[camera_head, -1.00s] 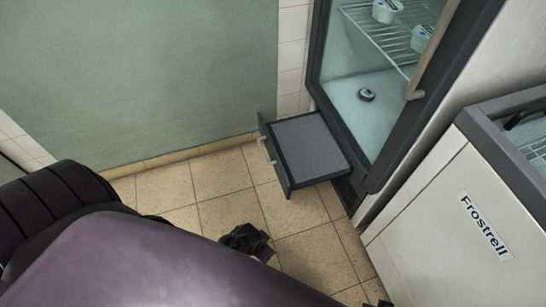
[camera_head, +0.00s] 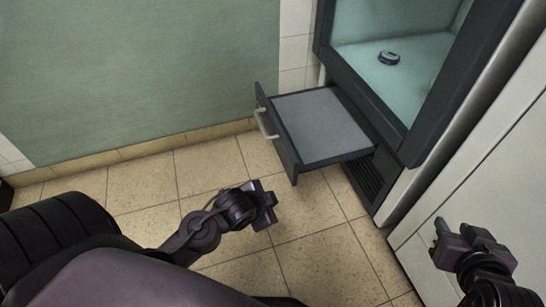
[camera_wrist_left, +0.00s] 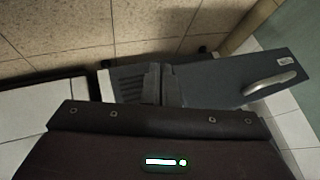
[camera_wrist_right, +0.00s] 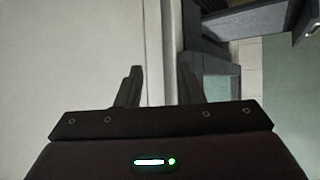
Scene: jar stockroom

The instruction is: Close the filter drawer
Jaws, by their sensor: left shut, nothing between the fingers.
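The filter drawer (camera_head: 322,118) sticks out from the base of the dark-framed cabinet, its grey top showing. Its dark front panel has a pale bar handle (camera_head: 264,124) facing left. In the left wrist view the dark drawer front (camera_wrist_left: 218,78) and handle (camera_wrist_left: 270,82) show beyond the fingers. My left gripper (camera_head: 268,204) is shut and empty, in front of and below the drawer in the head view, apart from it. My right gripper (camera_head: 447,240) is at the lower right; its fingers stand apart and empty in the right wrist view (camera_wrist_right: 160,88). The drawer (camera_wrist_right: 250,20) shows there at the upper right.
The cabinet's lower shelf (camera_head: 365,75) holds a small dark round item (camera_head: 389,58). A dark vent grille (camera_head: 370,178) is below. A white appliance (camera_head: 470,160) stands at the right. A green wall (camera_head: 130,70) is behind; the tiled floor (camera_head: 140,195) is clear.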

